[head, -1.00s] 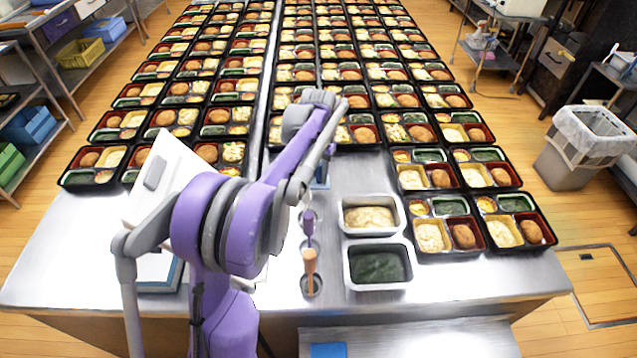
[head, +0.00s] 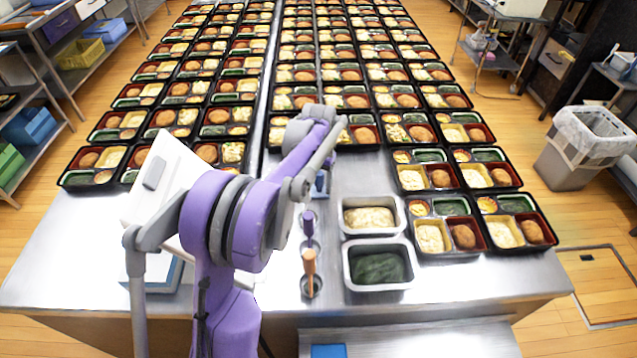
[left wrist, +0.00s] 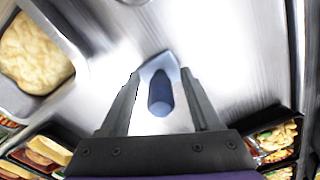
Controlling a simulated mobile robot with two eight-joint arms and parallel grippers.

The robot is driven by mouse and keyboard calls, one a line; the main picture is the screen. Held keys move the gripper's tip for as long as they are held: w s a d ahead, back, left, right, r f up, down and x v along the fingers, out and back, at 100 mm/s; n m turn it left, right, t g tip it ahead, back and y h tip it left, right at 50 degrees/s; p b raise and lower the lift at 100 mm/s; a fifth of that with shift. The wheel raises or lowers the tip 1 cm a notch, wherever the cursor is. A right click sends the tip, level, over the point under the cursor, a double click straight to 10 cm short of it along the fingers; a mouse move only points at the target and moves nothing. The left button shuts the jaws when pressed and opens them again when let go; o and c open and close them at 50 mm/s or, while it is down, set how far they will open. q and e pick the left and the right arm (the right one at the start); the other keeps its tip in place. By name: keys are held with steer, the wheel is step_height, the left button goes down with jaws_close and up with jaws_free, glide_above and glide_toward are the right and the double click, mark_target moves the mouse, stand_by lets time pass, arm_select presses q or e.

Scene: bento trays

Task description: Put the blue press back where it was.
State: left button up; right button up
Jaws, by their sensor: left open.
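The blue press, a blue-grey plate with a dark blue upright handle (left wrist: 160,92), stands on the bare steel table. In the head view a small part of the blue press (head: 320,184) shows below my left wrist, and the rest is hidden by my arm. My left gripper (left wrist: 160,74) is open. In the left wrist view its two fingers are on either side of the handle, with a visible gap on each side. My right gripper is not in view.
A purple-handled tool (head: 308,222) and an orange-handled tool (head: 309,262) stand in holders nearer the front. To their right are a pan of pale food (head: 368,232) and a pan of greens (head: 378,286). Filled bento trays (head: 430,236) cover the table behind and to the right.

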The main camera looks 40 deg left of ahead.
arm_select(q)
step_height(320, 180, up, 12)
steer(key=shift+r+p, duration=0.2)
steer(key=shift+p, duration=0.25)
steer(key=shift+f, duration=0.1)
stand_by(0.5)
